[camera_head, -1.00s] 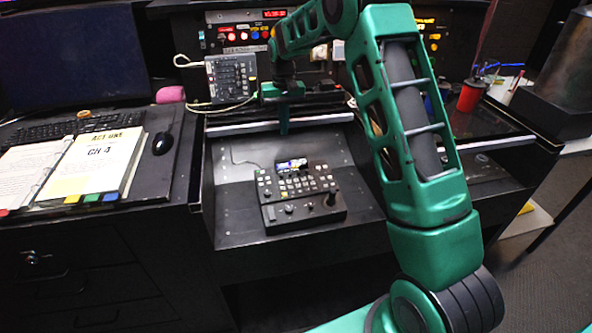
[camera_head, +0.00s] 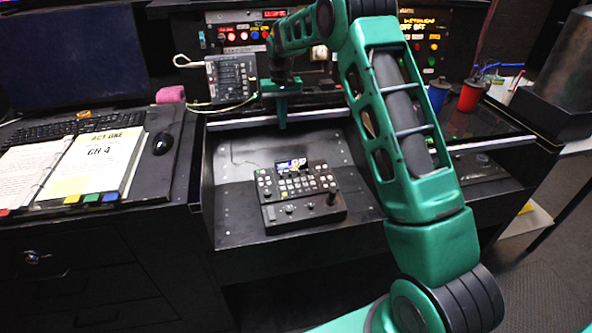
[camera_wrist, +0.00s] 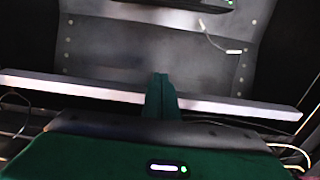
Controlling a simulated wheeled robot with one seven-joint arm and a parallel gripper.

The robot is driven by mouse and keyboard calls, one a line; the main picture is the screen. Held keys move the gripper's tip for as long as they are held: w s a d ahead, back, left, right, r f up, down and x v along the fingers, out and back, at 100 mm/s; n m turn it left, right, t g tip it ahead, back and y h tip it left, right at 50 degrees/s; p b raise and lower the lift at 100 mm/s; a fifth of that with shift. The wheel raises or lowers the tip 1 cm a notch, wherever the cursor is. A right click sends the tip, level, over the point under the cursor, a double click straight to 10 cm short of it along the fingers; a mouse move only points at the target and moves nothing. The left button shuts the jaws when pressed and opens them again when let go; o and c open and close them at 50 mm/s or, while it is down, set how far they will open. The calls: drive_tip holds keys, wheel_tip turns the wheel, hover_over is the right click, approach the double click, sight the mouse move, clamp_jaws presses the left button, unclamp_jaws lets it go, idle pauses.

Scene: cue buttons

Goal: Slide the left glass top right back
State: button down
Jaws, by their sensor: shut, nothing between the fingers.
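The left glass top shows mainly as its pale metal front rail (camera_head: 240,123), which crosses the back of the middle console bay. The glass behind the rail is dark and hard to make out. My gripper (camera_head: 282,122) is shut and empty, pointing down at the middle of this rail. In the wrist view the shut fingers (camera_wrist: 160,92) cross in front of the rail (camera_wrist: 75,88), with their tips on its open-bay side. They look to be against it, but contact is not clear.
A black control panel with a joystick (camera_head: 298,194) sits in the open bay. A switcher box (camera_head: 231,79) with a cable stands behind the rail on the left. Red (camera_head: 471,95) and blue (camera_head: 438,93) cups stand right. An open script binder (camera_head: 85,165) lies left.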

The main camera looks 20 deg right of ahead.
drive_tip(key=shift+s+a, duration=0.15)
drive_tip(key=shift+s, duration=0.8)
wheel_tip(320, 180, up, 9)
idle(0.6)
idle(0.4)
